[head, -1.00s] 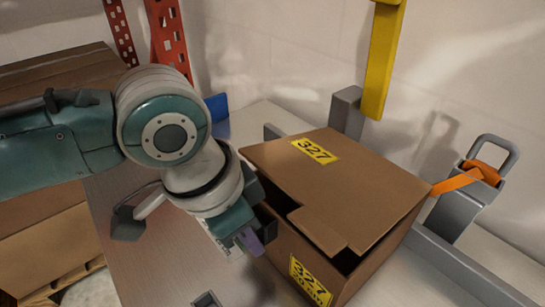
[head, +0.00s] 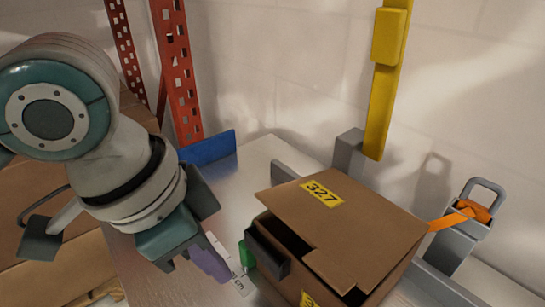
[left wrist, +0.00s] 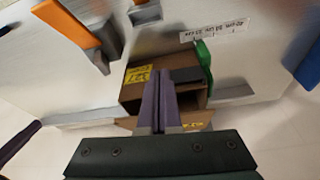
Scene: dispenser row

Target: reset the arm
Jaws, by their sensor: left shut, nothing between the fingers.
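My left gripper (head: 208,262) has purple fingers. It is shut and empty, to the left of a cardboard box (head: 365,232) marked 327 and apart from it in the head view. In the left wrist view the purple fingers (left wrist: 160,100) lie together, with the box (left wrist: 133,93) behind them. The box's lid flap is partly raised, leaving a dark gap at its front. My right gripper is in neither view.
A dark block (head: 267,252) and a green piece (head: 246,256) are at the box's left side. A grey holder with an orange strap (head: 455,218) stands right of the box. A yellow post (head: 380,110) and a blue panel (head: 208,148) are behind. The metal table (head: 245,185) has bare room behind the gripper.

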